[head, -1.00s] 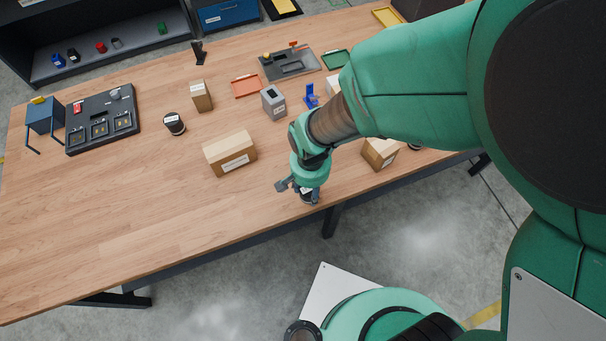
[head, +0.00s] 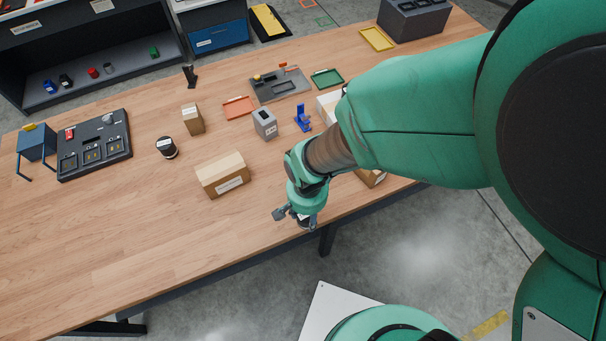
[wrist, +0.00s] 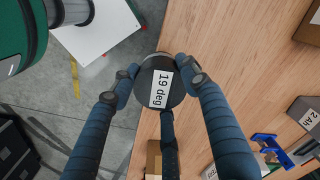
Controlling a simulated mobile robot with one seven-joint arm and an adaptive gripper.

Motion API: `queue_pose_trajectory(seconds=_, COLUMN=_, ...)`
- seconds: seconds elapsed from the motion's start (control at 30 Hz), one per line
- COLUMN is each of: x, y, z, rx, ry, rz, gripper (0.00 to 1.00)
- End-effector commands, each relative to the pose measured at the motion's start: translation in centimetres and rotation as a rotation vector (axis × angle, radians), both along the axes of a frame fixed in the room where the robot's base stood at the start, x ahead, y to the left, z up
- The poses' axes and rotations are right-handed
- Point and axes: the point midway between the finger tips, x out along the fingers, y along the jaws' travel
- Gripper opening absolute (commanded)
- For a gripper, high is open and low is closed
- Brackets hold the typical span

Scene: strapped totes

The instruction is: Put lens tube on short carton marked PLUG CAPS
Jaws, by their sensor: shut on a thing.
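My gripper (wrist: 160,84) is shut on a dark round tube (wrist: 147,76) with a white label reading "19 deg", which I take as the lens tube. In the head view my gripper (head: 300,214) is at the table's front edge, with the tube mostly hidden below it. Whether the tube touches the table cannot be told. A low, wide carton (head: 223,174) with a white label stands left of my gripper. A second carton (head: 373,178) is partly hidden behind my arm. A taller, narrow carton (head: 193,119) stands farther back. No carton label is readable as PLUG CAPS.
A black cylinder with a white label (head: 166,147) stands left of the wide carton. A grey box (head: 265,124), a blue stand (head: 303,118) and an orange tray (head: 238,107) are behind. The wooden table's (head: 120,240) front left is clear.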

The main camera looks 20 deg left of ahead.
Motion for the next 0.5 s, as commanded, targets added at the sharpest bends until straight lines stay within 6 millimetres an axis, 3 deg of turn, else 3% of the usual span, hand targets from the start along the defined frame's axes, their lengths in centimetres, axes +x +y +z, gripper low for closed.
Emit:
queue_pose_trajectory(seconds=0.27, x=0.1, y=1.9, z=1.5, rx=0.001, ry=-0.001, rz=-0.008, gripper=0.1)
queue_pose_trajectory(seconds=0.5, x=-0.1, y=6.1, z=4.2, rx=0.0, ry=-0.001, rz=-0.028, gripper=0.1)
